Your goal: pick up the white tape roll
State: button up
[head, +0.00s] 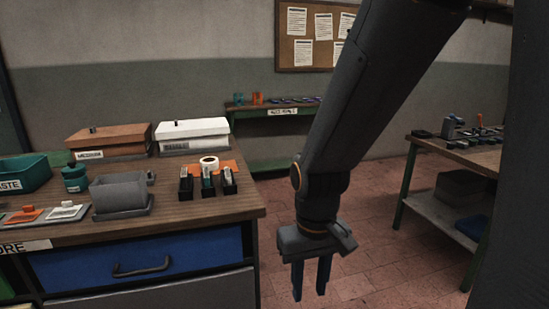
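My gripper (310,291) points down over the floor, to the right of the bench and apart from the roll. Its two blue fingers are a little apart, with nothing visible between them.
The workbench (190,214) also holds a grey bin (119,192), a teal jar (75,178), a white box (192,134) and a brown box (108,141) behind. Another table (470,155) stands at the right. Tiled floor lies between.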

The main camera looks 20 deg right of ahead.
aim_at(209, 164)
jog(key=z, duration=0.9)
jog(key=i, duration=3.45)
jog(key=u, duration=3.35)
